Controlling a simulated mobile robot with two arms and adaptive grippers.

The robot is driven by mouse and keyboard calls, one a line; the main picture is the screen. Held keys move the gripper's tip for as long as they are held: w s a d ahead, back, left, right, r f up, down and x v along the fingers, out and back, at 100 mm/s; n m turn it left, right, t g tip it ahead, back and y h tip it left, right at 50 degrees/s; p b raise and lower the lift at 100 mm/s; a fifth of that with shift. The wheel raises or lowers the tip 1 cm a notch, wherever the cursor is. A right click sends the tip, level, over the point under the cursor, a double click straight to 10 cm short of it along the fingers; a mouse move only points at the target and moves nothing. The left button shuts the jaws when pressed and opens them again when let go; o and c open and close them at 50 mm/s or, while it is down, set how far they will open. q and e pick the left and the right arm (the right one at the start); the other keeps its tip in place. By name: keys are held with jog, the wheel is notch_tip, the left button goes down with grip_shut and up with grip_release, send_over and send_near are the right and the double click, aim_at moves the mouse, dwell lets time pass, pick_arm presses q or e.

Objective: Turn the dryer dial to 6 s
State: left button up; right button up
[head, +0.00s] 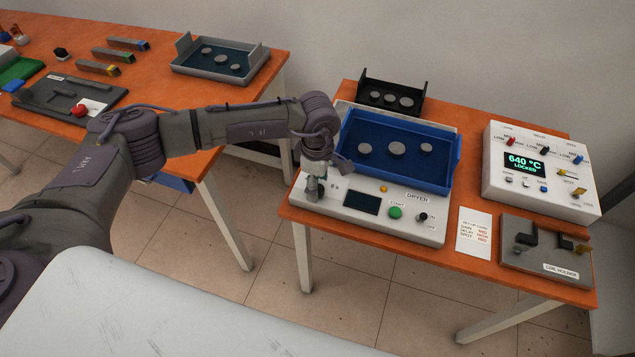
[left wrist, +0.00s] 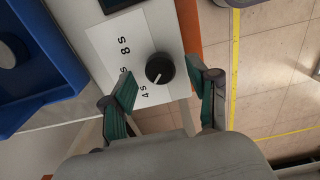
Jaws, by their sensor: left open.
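The dryer (head: 330,208) is a white unit with a blue tray on top, on the right-hand orange table. Its black round dial (left wrist: 160,68) shows in the left wrist view, with a white pointer line aimed toward the lower left, roughly at the "4 s" mark. An "8 s" mark is readable; the label between is partly hidden by a finger. My left gripper (head: 313,192) is over the panel's left end and hides the dial in the head view. In the left wrist view its open green-padded fingers (left wrist: 159,66) stand on either side of the dial, apart from it.
The blue tray (head: 352,128) with several grey discs sits right behind the panel. A dark display (head: 361,202), green start button (head: 395,212) and on/off switch (head: 422,217) lie to the right. A white controller (head: 540,185) and coil holder (head: 520,255) stand further right.

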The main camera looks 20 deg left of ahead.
pick_arm(q)
jog(key=shift+f, duration=0.65)
grip_shut()
jog(key=shift+f+m+b, duration=0.15)
jog(key=shift+m+b, duration=0.25)
jog(key=shift+b, duration=0.2)
jog(key=m+b, duration=0.5)
jog(key=b, duration=0.1)
jog(key=shift+b, duration=0.3)
jog(key=shift+m+b, duration=1.45)
jog(key=shift+m, duration=0.05)
jog(key=shift+r, duration=0.2)
grip_release()
